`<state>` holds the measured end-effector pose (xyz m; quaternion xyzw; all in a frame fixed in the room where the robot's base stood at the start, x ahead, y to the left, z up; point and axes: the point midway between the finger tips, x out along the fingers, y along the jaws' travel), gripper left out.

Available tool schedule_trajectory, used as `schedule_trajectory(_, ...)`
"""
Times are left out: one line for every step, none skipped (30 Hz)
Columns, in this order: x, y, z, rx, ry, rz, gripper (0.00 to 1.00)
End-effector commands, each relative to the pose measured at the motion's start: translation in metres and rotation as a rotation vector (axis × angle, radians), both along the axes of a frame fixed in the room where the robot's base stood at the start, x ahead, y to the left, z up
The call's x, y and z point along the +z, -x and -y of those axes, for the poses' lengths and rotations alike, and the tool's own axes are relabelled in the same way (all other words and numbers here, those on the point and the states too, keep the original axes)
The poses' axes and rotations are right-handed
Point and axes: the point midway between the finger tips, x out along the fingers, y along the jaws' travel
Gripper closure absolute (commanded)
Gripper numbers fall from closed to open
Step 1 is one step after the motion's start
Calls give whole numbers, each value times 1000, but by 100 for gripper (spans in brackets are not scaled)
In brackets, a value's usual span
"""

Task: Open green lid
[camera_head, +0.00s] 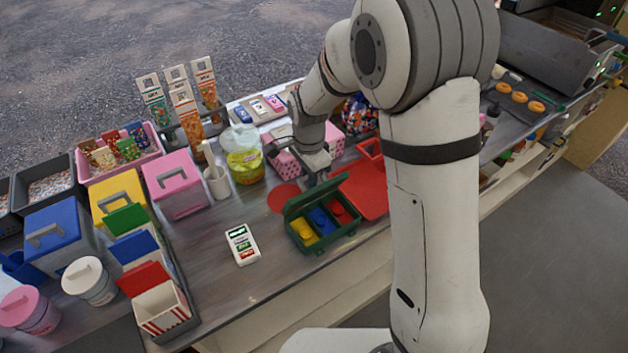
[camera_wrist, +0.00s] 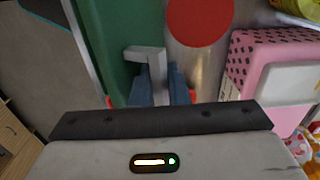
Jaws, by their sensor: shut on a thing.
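A dark green box (camera_head: 325,243) stands near the front edge of the counter, with yellow, blue and red contents showing inside. Its green lid (camera_head: 302,201) is raised and tilted up along the back side of the box. In the wrist view the lid is a green surface (camera_wrist: 112,30) with a grey handle (camera_wrist: 147,54) on it. My gripper (camera_wrist: 160,82) is shut on that handle. In the head view my gripper (camera_head: 317,178) is just behind the lid, and its fingertips are partly hidden.
A red mat (camera_head: 365,190) and a red disc (camera_head: 284,197) lie beside and behind the box. A pink dotted box (camera_head: 288,164) and a yellow-green jar (camera_head: 244,164) stand behind.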

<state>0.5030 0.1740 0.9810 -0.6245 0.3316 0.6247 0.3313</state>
Motion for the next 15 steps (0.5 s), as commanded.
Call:
schedule_trajectory(-1, -1, -1, 0, 1, -1, 94)
schedule_trajectory(-1, -2, -1, 0, 1, -2, 94)
schedule_trajectory(-1, -3, -2, 0, 1, -2, 94)
schedule_trajectory(-2, -5, -3, 0, 1, -2, 94)
schedule_trajectory(-2, -7, -5, 0, 1, -1, 94)
schedule_trajectory(-3, -10, -7, 0, 1, -1, 94)
schedule_trajectory(-3, -13, -9, 0, 1, -1, 95)
schedule_trajectory(-4, -15, -10, 0, 1, -1, 95)
schedule_trajectory(-4, -18, -12, 1, 1, -1, 96)
schedule_trajectory(-5, -20, -14, 1, 1, -2, 96)
schedule_trajectory(-5, -21, -15, 1, 1, -2, 96)
schedule_trajectory(-5, -22, -15, 1, 1, -1, 96)
schedule_trajectory(-5, -23, -16, 1, 0, 0, 96)
schedule_trajectory(-5, -24, -17, 1, 0, 0, 96)
schedule_trajectory(-6, -26, -18, 1, -1, 1, 96)
